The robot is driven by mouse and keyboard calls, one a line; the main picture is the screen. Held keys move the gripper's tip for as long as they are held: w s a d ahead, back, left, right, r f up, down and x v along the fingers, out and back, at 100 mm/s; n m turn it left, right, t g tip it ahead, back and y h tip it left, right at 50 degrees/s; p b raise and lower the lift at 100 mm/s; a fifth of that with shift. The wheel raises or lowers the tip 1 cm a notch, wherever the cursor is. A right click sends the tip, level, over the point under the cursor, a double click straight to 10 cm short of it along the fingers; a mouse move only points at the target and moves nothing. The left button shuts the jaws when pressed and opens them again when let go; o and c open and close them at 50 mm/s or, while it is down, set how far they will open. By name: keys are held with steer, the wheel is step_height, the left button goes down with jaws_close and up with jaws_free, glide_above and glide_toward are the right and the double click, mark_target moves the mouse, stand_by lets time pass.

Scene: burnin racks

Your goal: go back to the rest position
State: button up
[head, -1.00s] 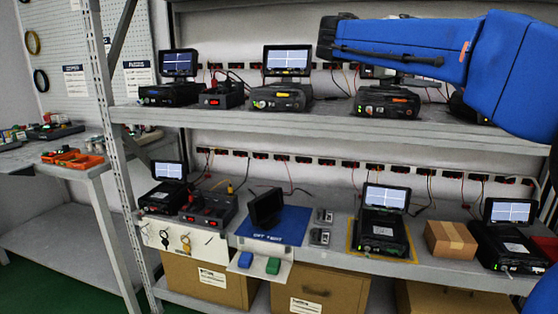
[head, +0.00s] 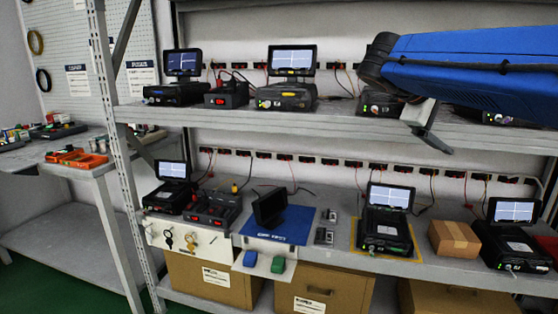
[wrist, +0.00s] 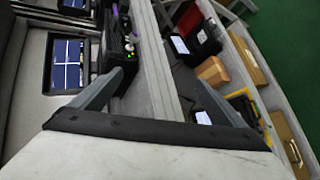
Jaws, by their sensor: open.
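My gripper (wrist: 159,78) is open in the wrist view, with its two grey fingers spread wide and nothing held between them. The upper shelf edge (wrist: 160,70) shows in the gap between the fingers. In the head view, my blue-sleeved arm crosses the top right, and a grey finger of my gripper (head: 428,128) hangs in front of the upper shelf (head: 300,121). The arm hides part of the devices at the right of that shelf.
Test units with screens (head: 292,60) stand on the upper shelf. The lower shelf (head: 340,252) holds more units, a blue mat (head: 290,233), and a small cardboard box (head: 454,239). Larger boxes (head: 325,290) sit below. A side table (head: 55,168) stands at left.

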steer(key=s+a+f+m+y, duration=0.1)
steer(key=s+a+f+y, duration=0.3)
steer(key=s+f, duration=0.4)
steer(key=s+a+f+m+y, duration=0.2)
steer(key=s+f, duration=0.6)
steer(key=f, duration=0.7)
steer(key=s+a+f+m+y, duration=0.2)
steer(key=s+a+f+y, duration=0.3)
steer(key=s+f, duration=0.3)
step_height(320, 180, down, 4)
steer(key=shift+a+r+t+y, duration=0.2)
steer(key=shift+a+t+y, duration=0.1)
steer(key=shift+t, duration=0.1)
